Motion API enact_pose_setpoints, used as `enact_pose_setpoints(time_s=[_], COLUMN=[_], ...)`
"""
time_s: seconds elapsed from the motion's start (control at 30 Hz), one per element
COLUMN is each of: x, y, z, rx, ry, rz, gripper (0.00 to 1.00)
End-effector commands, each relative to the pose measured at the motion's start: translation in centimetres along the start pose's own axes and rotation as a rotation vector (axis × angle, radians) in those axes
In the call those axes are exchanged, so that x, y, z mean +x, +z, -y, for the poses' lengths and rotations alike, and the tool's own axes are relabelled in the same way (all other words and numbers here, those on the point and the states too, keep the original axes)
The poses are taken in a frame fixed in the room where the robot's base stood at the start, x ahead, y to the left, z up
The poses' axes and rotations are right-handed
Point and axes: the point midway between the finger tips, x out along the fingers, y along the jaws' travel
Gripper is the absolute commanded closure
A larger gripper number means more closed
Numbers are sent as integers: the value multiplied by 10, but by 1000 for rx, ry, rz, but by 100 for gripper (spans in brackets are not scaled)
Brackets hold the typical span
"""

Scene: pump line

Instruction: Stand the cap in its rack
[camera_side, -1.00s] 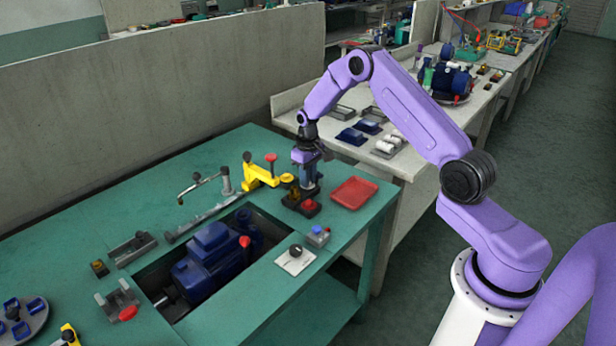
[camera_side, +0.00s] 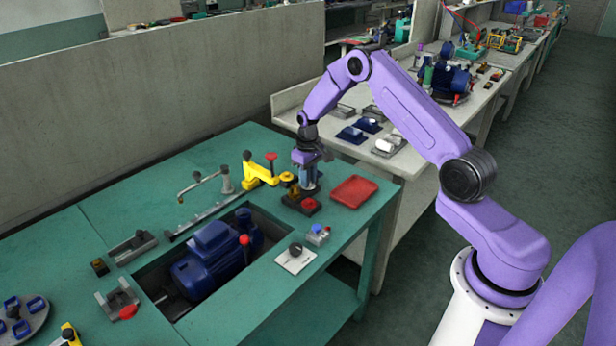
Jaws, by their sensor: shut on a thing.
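My gripper (camera_side: 308,187) points straight down at the right part of the green bench. Its fingers are closed close above a dark block with a red top (camera_side: 308,203), which may be the rack. The cap is small and mostly hidden between the fingers, so its shape and tilt cannot be made out. Whether it touches the block cannot be told from this side. A small amber-brown piece (camera_side: 292,193) shows just left of the fingers.
A yellow clamp arm with a red knob (camera_side: 262,175) stands close left of my gripper. A red tray (camera_side: 354,191) lies to the right. A blue motor (camera_side: 208,262) sits in a bench recess. A switch plate (camera_side: 296,258) and small grey box (camera_side: 318,235) lie in front.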

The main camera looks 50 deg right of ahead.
Motion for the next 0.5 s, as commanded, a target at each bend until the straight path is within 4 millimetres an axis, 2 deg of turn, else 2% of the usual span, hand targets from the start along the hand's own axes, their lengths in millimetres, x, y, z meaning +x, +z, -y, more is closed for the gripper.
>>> enact_pose_setpoints(time_s=[0.43, 0.47, 0.5], x=[2, 2, 2], y=[0, 0, 0], z=[0, 0, 0], rx=[0, 0, 0], ry=[0, 0, 0], rz=[0, 0, 0], gripper=[100, 77, 64])
